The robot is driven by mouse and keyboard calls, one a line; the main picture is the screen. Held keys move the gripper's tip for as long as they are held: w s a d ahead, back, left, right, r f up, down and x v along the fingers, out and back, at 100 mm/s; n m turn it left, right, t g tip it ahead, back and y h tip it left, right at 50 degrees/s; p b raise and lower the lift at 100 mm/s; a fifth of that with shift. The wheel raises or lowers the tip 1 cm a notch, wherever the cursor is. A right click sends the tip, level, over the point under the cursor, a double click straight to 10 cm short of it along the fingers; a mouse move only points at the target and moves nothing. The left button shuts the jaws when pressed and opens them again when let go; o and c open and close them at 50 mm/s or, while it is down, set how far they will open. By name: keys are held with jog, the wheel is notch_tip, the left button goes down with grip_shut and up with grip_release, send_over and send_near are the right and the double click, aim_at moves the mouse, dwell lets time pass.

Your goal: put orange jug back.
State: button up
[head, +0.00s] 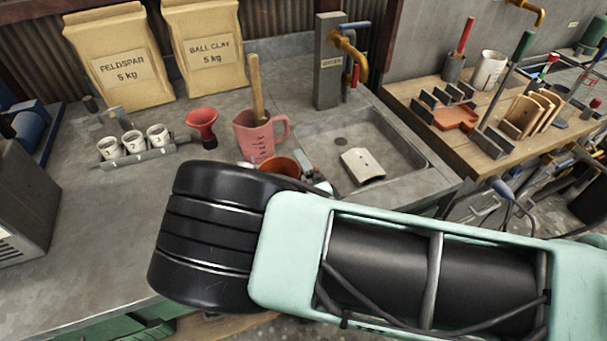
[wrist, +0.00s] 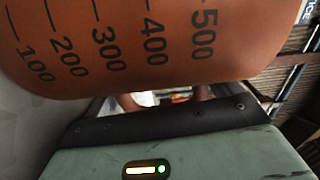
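The orange jug (head: 281,164) shows in the head view as an orange rim just behind the black end of my arm, mostly hidden. In the wrist view the orange jug (wrist: 150,40) fills the top, very close, with black marks from 100 to 500 running left to right. Two reddish stubs, seemingly the ends of its handle, go down behind the dark edge of my gripper (wrist: 165,124). The fingers are hidden, so I cannot see whether they are shut on the handle. I cannot tell whether the jug touches the counter.
A pink jug (head: 256,140) holding a wooden tool stands just behind. A red funnel (head: 202,122) and a rack of white cups (head: 137,142) are left. The sink (head: 395,140) with a pale block (head: 362,166) is right. Bags (head: 120,60) stand at the wall.

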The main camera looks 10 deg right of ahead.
jog(key=shift+r, duration=0.15)
jog(key=b+v, duration=0.2)
jog(key=v, duration=0.9)
jog(key=shift+b, duration=0.4)
jog(key=shift+s+d, duration=0.2)
jog(key=shift+s, duration=0.3)
jog(key=s+d+r+m+g+h, duration=0.1)
jog(key=d+r+m+g+h, duration=0.25)
jog(key=d+m+h, duration=0.6)
jog(key=s+d+r+m+g+h, duration=0.15)
jog(key=d+r+m+h, duration=0.45)
jog(key=m, duration=0.7)
jog(key=s+d+m+g+h, duration=0.2)
jog(key=s+m+g, duration=0.3)
jog(key=m+g, duration=0.35)
jog(key=s+a+r+m+g+y, duration=0.2)
jog(key=a+m+y, duration=0.4)
jog(key=m, duration=0.4)
jog(key=s+a+r+m+g+y, duration=0.1)
jog(key=s+a+r+m+y, duration=0.3)
jog(key=m, duration=0.5)
jog(key=a+r+y, duration=0.1)
jog(key=a+y, duration=0.1)
jog(key=y, duration=0.1)
jog(key=shift+s+a+m+g, duration=0.2)
jog(key=shift+m+g, duration=0.15)
jog(key=shift+m, duration=0.05)
